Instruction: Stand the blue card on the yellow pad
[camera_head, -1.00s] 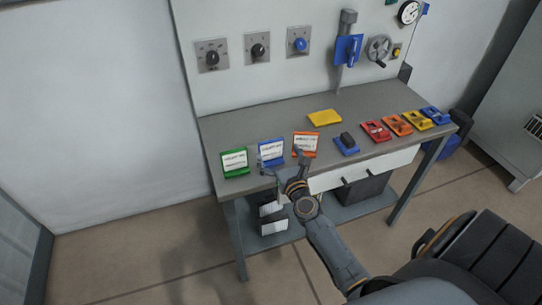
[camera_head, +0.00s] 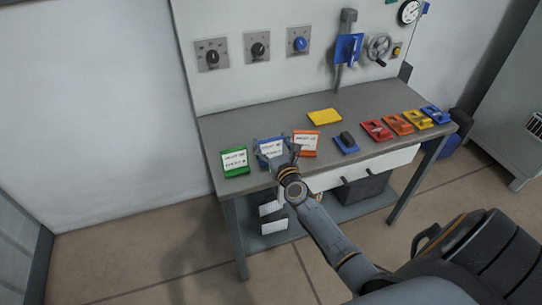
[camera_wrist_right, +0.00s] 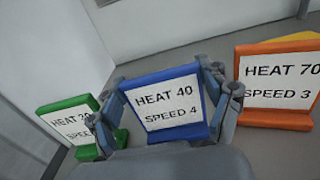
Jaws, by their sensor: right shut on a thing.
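The blue card (camera_head: 271,148) stands in the middle of a row of three cards at the bench's front left. In the right wrist view it reads HEAT 40, SPEED 4 (camera_wrist_right: 167,105). My right gripper (camera_head: 277,156) is shut on it, with one finger at each side edge. I cannot tell whether its foot is touching the bench. The yellow pad (camera_head: 324,116) lies flat and empty farther back, to the right of the card. My left gripper is not in view.
A green card (camera_head: 235,161) stands left of the blue card and an orange card (camera_head: 306,143) close on its right. A blue pad with a dark block (camera_head: 346,144) and several coloured holders (camera_head: 397,124) lie farther right. The back left of the bench (camera_head: 240,127) is clear.

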